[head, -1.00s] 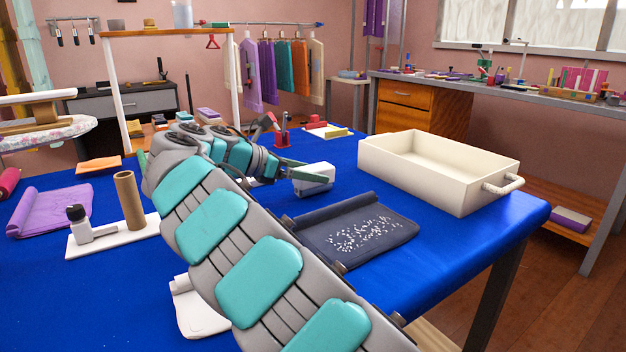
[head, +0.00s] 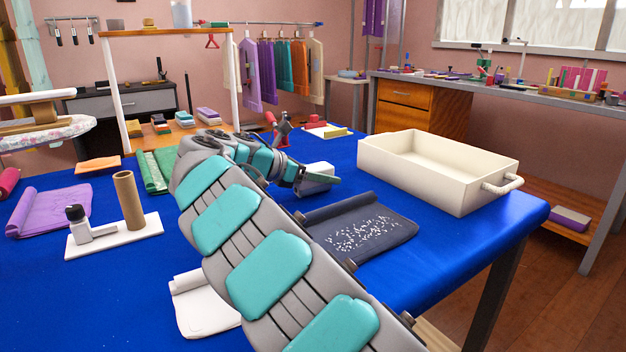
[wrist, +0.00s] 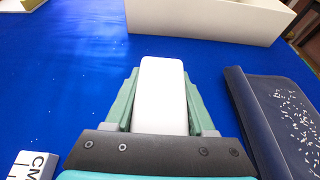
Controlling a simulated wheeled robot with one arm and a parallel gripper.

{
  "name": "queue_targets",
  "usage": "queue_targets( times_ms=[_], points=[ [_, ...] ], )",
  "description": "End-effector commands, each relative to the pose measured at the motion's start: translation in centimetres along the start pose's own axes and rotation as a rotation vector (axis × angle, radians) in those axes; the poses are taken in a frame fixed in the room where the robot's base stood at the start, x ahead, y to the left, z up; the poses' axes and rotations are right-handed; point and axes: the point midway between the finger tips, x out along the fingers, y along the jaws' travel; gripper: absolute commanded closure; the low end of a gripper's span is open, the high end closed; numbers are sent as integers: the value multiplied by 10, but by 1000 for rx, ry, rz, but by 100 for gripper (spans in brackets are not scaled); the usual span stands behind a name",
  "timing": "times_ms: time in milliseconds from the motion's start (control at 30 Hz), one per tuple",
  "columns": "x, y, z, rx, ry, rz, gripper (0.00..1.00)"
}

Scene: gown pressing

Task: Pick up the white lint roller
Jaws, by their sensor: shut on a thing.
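The white lint roller (wrist: 163,95) shows as a smooth white block with rounded corners. My gripper (wrist: 161,78) is shut on it, with one green finger along each long side. In the head view the white lint roller (head: 319,169) is partly hidden by my gripper (head: 312,184), over the blue table behind the dark cloth. I cannot tell whether its underside touches the table.
A cream tray (head: 400,178) stands at the right, beyond my gripper. A dark cloth with white specks (head: 365,228) lies close on the right. Blue table (wrist: 80,75) is clear ahead-left.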

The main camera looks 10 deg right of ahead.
Motion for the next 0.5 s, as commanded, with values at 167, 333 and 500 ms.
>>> queue_targets(
  times_ms=[167, 333, 500],
  points=[
    [0, 0, 0, 0, 0, 0, 75],
    [0, 0, 0, 0, 0, 0, 94],
    [0, 0, 0, 0, 0, 0, 100]
  ],
)
